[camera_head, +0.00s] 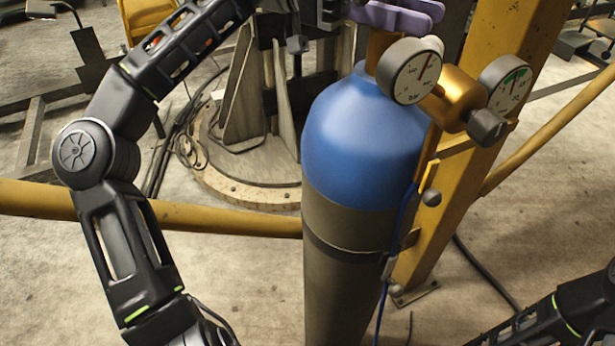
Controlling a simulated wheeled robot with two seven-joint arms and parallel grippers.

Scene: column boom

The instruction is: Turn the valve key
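The purple valve key (392,17) sits on top of the gas cylinder (362,140), which has a blue shoulder and a grey-brown body and stands upright. The key is partly cut by the top edge of the view. My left arm comes in from the left and rises to the top edge. The visible part of my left gripper (328,12) is at the top edge, just left of the key. I cannot tell whether it touches the key or how its fingers stand. My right arm shows only at the lower right corner; its gripper is out of view.
A brass regulator (455,97) with two round gauges (411,71) (508,84) sticks out right of the cylinder's neck. A yellow column (500,50) stands close behind. A yellow rail (230,219) crosses behind the cylinder. A cable (485,272) lies on the concrete floor.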

